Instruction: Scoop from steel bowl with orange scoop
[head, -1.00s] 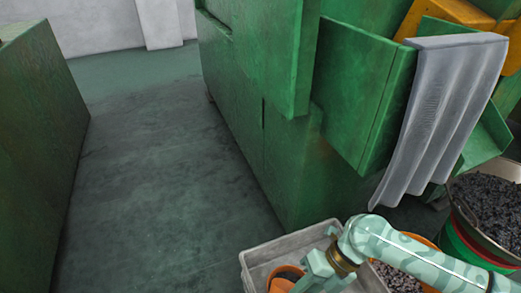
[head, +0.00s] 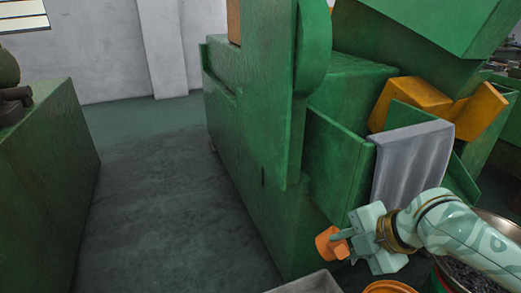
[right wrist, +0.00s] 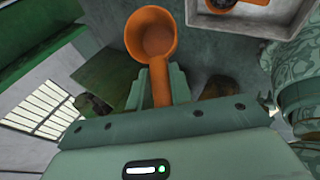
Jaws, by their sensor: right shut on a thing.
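My right gripper (head: 352,240) is shut on the handle of the orange scoop (head: 329,243), held up in front of the green machine. In the right wrist view, the scoop (right wrist: 150,38) extends from between the fingers (right wrist: 159,85); its cup shows orange inside, with no load visible. The steel bowl (head: 513,226) is at the lower right of the head view, partly hidden behind my right arm, with dark small pieces showing in it. My left gripper is not in view.
A grey tray (head: 308,284) and an orange rim (head: 390,287) show at the bottom edge. A grey ribbed sheet (head: 412,160) hangs from the green machine (head: 245,150) behind my arm. Another green cabinet (head: 45,180) stands left. The floor between (head: 150,200) is clear.

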